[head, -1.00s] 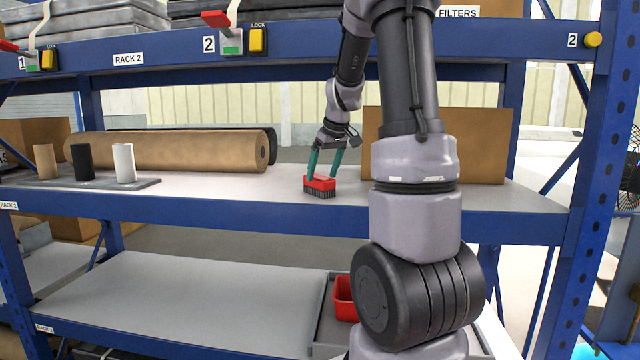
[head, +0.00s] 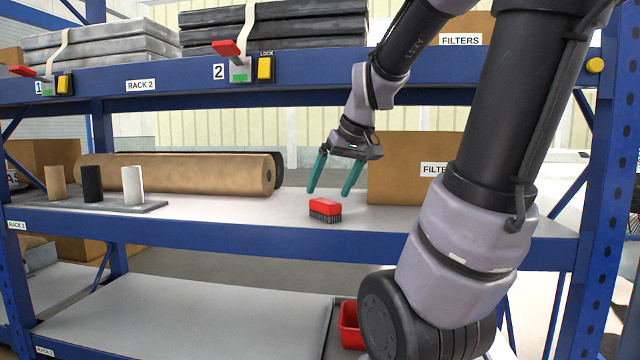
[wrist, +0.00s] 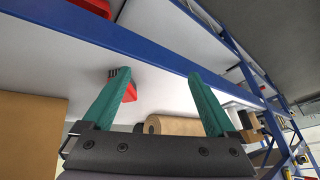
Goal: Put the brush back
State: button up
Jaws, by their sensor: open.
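The brush (head: 325,208), a red block with dark bristles, stands bristles down on the middle shelf near its front edge. My gripper (head: 332,192), with two green fingers, is open and empty just above and behind the brush, apart from it. In the wrist view the brush (wrist: 130,92) shows partly hidden behind the left finger, and my gripper (wrist: 160,95) has its fingers wide apart. A red bin (head: 349,325) stands in a grey tray on the lower shelf, partly hidden by my arm.
A brown paper roll (head: 180,174) lies at the back of the middle shelf. A grey base with several small cylinders (head: 92,184) stands at left. A filters box (head: 400,165) stands at right. The upper blue beam (head: 300,62) spans above. The middle shelf's front is mostly clear.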

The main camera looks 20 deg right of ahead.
jog(key=s+a+r+m+t, duration=0.1)
jog(key=s+a+r+m, duration=0.1)
jog(key=s+a, duration=0.5)
jog(key=shift+s+a+r+m, duration=0.35)
jog(key=shift+s+m, duration=0.15)
jog(key=shift+m, duration=0.2)
dwell(0.4)
